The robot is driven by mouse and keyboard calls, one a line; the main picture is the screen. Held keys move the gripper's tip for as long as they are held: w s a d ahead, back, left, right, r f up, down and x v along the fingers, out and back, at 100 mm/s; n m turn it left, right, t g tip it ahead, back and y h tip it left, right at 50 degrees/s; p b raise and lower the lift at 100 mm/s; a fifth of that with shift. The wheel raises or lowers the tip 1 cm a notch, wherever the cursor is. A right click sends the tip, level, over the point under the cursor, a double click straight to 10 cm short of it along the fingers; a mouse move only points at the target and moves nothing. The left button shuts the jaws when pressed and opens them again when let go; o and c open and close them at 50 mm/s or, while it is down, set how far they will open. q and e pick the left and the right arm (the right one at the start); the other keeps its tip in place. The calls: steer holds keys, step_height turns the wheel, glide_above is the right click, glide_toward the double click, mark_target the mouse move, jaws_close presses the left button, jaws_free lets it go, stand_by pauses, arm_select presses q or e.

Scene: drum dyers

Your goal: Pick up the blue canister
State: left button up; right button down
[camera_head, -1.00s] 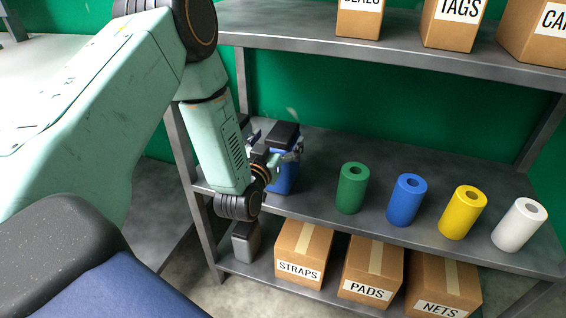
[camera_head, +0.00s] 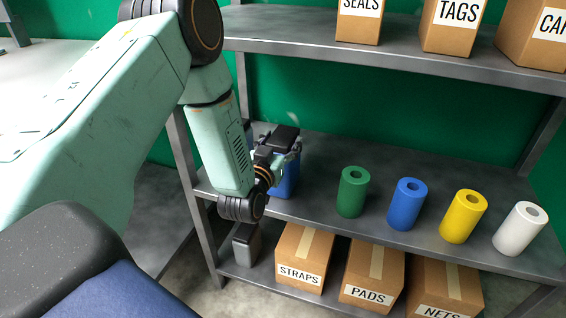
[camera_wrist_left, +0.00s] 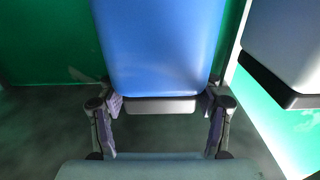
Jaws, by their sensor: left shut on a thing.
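The blue canister (camera_head: 285,184) has a dark lid (camera_head: 283,137). It stands at the left end of the middle shelf, partly hidden by my left gripper (camera_head: 279,161). In the left wrist view the canister (camera_wrist_left: 160,45) fills the top middle. There the fingers of my left gripper (camera_wrist_left: 162,106) press on both sides of it, near its dark end. My left gripper is shut on it. I see no clear gap between the canister and the shelf. My right gripper does not show.
A green roll (camera_head: 352,195), a blue roll (camera_head: 406,207), a yellow roll (camera_head: 463,218) and a white roll (camera_head: 519,231) stand to the right on the middle shelf (camera_head: 330,160). A pale grey container (camera_wrist_left: 290,40) is close beside the canister. The upper shelf (camera_head: 390,50) hangs above.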

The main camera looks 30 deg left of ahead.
arm_select(q)
steer(key=c, duration=0.6)
steer(key=shift+r, duration=0.1)
steer(key=shift+c, duration=0.2)
